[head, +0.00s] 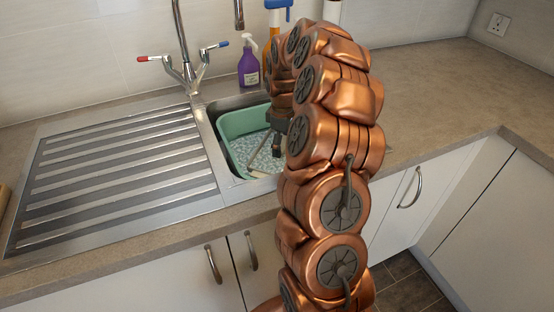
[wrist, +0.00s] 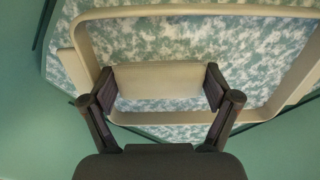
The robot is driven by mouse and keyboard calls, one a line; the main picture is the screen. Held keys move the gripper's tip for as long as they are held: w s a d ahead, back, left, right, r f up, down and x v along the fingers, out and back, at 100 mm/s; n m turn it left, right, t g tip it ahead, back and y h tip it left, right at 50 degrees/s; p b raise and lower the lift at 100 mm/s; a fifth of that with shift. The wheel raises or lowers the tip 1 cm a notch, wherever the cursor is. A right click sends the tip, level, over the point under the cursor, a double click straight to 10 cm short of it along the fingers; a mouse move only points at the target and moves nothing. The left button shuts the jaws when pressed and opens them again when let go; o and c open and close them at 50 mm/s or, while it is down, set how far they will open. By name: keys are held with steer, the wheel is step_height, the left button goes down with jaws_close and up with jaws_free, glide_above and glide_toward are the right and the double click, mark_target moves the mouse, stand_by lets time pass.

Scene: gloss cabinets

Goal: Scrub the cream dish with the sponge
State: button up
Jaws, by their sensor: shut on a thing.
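The sponge (wrist: 158,78) is a pale beige block in the wrist view. My gripper (wrist: 160,88) is shut on it, one fingertip at each end. The cream dish (wrist: 200,11) shows as a rounded rectangular rim around and beyond the sponge, with foamy water seen within it. The sponge overlaps the dish's near left part in the picture; whether they touch I cannot tell. In the head view my gripper (head: 277,143) reaches down into the green basin (head: 224,143), and a cream edge of the dish (head: 258,173) shows low in it. My arm hides the basin's right part.
The basin sits in the metal sink, its walls (wrist: 25,110) close around my gripper. The ridged drainboard (head: 120,165) is clear.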

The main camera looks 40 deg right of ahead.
steer(key=shift+s+a+r+b, duration=0.2)
steer(key=shift+s+a, duration=0.15)
steer(key=shift+a, duration=0.25)
steer(key=shift+s+a+r+b, duration=0.15)
steer(key=shift+s+a+b, duration=0.2)
steer(key=shift+a, duration=0.3)
steer(key=shift+s+a+r+b, duration=0.1)
steer(key=shift+s+a+r, duration=0.1)
steer(key=shift+s+a, duration=0.3)
step_height(320, 180, up, 10)
steer(key=p, duration=0.3)
steer(key=shift+r+p, duration=0.25)
steer(key=shift+p, duration=0.1)
steer(key=shift+w+a, duration=0.1)
steer(key=shift+a, duration=0.05)
